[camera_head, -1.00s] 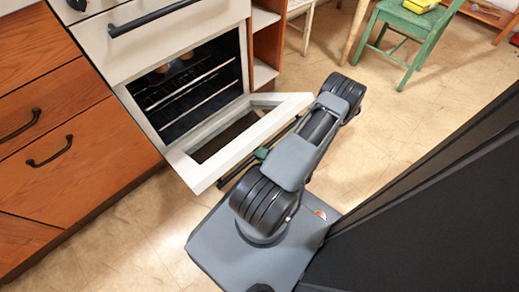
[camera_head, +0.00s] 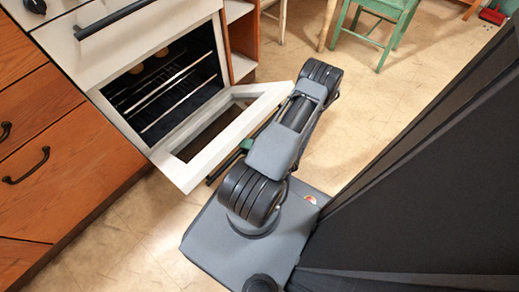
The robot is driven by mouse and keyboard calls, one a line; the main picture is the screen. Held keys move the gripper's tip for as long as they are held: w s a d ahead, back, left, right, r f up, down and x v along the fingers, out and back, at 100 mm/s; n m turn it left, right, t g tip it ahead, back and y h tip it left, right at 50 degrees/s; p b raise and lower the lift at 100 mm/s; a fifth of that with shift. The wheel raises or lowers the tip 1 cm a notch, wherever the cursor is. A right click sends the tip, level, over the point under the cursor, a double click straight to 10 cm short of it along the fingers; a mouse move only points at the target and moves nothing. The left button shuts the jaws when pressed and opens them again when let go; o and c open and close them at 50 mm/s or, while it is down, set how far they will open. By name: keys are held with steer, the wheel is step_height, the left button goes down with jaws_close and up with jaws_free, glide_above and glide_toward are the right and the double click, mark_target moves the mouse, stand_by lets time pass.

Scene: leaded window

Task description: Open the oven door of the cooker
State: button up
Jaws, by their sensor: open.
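The white cooker (camera_head: 110,48) stands at the upper left. Its oven door (camera_head: 172,174) is folded well down and outward from its lower edge, showing the dark oven inside (camera_head: 168,85) with wire racks. The door's dark bar handle (camera_head: 222,166) runs along its outer edge, partly hidden by my arm. My gripper (camera_head: 246,144) is mostly hidden under my own arm; only a small green part shows, close to the handle and the door's outer edge. I cannot tell whether it touches either.
Wooden drawers (camera_head: 40,130) with black handles stand left of the cooker, and a shelf unit (camera_head: 238,40) stands to its right. A green chair (camera_head: 385,25) is at the back right. The tiled floor (camera_head: 365,100) between is clear.

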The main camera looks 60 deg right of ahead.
steer(key=p+v, duration=0.3)
steer(key=v, duration=1)
steer(key=shift+s, duration=0.35)
steer(key=shift+d+f, duration=0.1)
steer(key=shift+d, duration=0.05)
steer(key=shift+c, duration=0.4)
